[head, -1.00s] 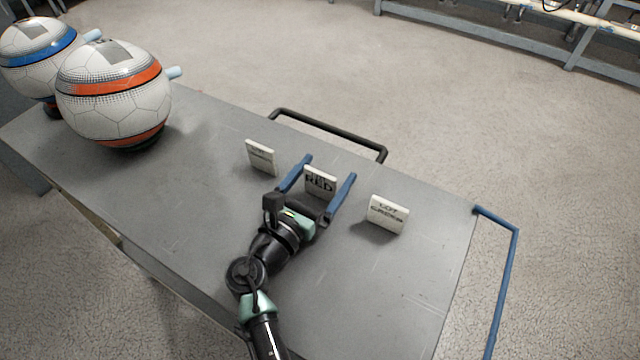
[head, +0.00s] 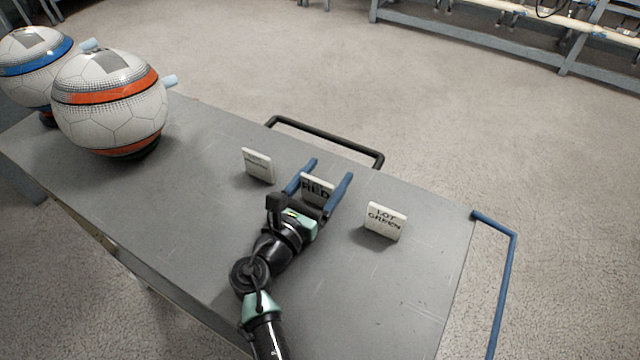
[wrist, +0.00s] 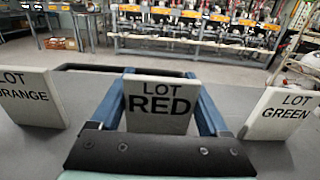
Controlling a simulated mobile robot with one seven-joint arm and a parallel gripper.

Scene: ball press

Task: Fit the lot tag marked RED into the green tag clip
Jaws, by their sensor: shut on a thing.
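The lot tag marked RED (head: 317,189) is a white upright plate with black lettering. In the wrist view the RED tag (wrist: 158,104) stands between the two blue fingers, its face towards me. My gripper (head: 322,186) is shut on it, one finger along each side edge. The tag looks to be at or just above the table; I cannot tell whether it touches. No green tag clip can be made out. On the left ball (head: 35,68) and the orange-banded ball (head: 110,105), a pale blue peg-like piece (head: 169,81) sticks out at the right side.
The LOT GREEN tag (head: 385,221) stands to the right of my gripper, and the LOT ORANGE tag (wrist: 27,98) to the left. The grey table (head: 200,210) is clear between tags and balls. A black rail (head: 325,138) and a blue rail (head: 505,265) edge it.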

